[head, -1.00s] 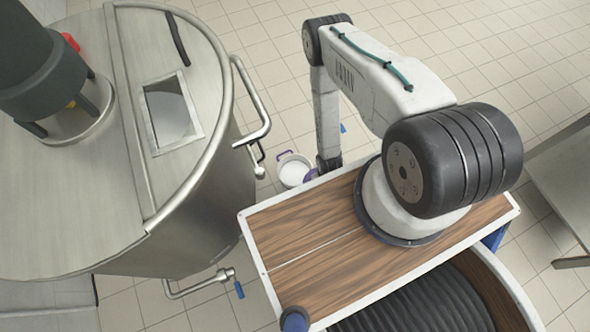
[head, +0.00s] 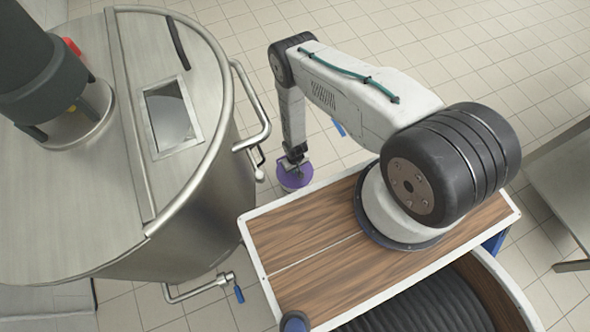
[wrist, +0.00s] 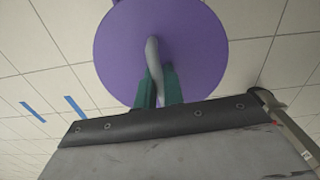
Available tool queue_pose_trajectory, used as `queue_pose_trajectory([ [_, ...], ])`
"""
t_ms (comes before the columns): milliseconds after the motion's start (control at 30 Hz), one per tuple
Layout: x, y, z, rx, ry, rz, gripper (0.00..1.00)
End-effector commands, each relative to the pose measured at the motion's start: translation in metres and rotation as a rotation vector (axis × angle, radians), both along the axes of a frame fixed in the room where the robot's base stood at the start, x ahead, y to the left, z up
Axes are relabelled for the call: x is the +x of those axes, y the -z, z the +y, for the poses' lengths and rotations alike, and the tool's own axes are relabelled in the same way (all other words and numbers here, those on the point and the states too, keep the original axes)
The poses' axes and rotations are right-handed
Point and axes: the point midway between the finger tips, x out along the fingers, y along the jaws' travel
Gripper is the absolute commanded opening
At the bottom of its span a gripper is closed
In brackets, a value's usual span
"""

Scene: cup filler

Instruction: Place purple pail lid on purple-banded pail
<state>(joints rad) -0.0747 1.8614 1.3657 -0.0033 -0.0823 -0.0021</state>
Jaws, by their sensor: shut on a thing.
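The purple pail lid (head: 299,177) is a flat round disc under my gripper (head: 296,161). In the wrist view the lid (wrist: 120,45) fills the upper middle, and my gripper (wrist: 158,88) has its green fingers shut on the lid's grey handle. I cannot tell whether the lid touches the rim. The pail is hidden in the wrist view.
A large steel vat (head: 200,220) with a bar handle (head: 258,110) stands left of the pail. My own wooden-topped base is close at the lower right.

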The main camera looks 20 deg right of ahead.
Motion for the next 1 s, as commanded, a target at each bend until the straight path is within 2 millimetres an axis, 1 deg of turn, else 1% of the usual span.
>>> queue_pose_trajectory([
  [33,0.001,0.007,0.000,0.000,0.000,-0.003,0.00],
  [100,0.001,0.013,0.000,0.000,0.000,-0.003,0.00],
  [333,0.003,0.014,0.000,0.000,0.000,-0.005,0.00],
  [367,0.003,0.014,0.000,0.000,0.000,-0.006,0.15],
  [400,0.003,0.014,0.000,0.000,0.000,-0.006,0.26],
  [433,0.003,0.014,0.000,0.000,0.000,-0.006,0.32],
  [667,0.001,0.015,0.001,0.000,-0.002,-0.004,0.32],
  [767,0.002,0.011,0.001,0.000,-0.003,-0.004,0.32],
  [867,0.002,0.000,0.000,0.000,-0.001,-0.004,0.32],
  [1000,0.003,-0.026,0.000,0.000,-0.001,-0.005,0.32],
])
